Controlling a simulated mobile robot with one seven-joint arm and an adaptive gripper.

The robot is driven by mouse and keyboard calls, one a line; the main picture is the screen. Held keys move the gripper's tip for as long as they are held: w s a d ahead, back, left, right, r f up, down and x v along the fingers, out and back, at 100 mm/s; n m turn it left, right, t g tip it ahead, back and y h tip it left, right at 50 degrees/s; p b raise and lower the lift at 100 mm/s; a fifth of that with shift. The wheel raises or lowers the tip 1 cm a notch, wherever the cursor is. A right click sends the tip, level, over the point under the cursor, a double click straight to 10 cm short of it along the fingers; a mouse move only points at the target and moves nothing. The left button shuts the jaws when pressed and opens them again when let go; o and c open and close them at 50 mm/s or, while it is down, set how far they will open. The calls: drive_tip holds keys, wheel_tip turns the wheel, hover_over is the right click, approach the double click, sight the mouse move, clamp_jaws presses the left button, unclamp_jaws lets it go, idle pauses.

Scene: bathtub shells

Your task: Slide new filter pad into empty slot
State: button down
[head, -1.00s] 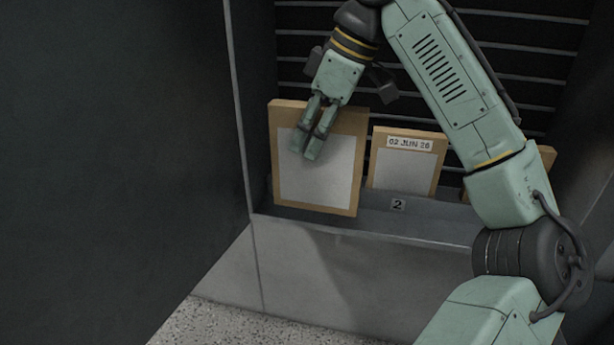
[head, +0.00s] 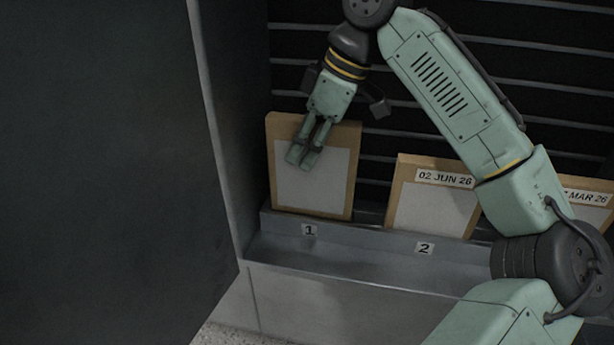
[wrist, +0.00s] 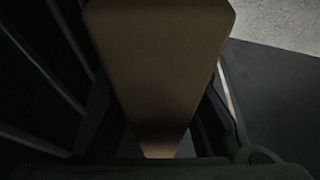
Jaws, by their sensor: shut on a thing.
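The filter pad (head: 335,187), a pale sheet in a tan frame, stands nearly upright at the slot labelled 1 (head: 309,230). Its lower edge is behind the label ledge, so how deep it sits in the slot is hidden. My gripper (head: 305,158) is shut on the pad, its fingers lying over the upper front face. In the wrist view the pad's tan frame edge (wrist: 160,65) runs down the middle between dark finger parts.
A pad dated 02 JUN 26 (head: 430,212) stands at the slot labelled 2 (head: 425,248). Another pad, its label ending MAR 26 (head: 588,197), is at the right, partly behind my arm. Dark louvres (head: 400,130) rise behind. A large dark panel (head: 95,170) blocks the left.

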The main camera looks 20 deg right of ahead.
drive_tip(key=shift+f, duration=2.35)
drive_tip(key=c, duration=1.4)
unclamp_jaws()
drive_tip(key=shift+w, duration=0.1)
drive_tip(key=shift+o, duration=0.2)
drive_tip(key=v, duration=1.2)
drive_tip(key=shift+a+r, duration=0.1)
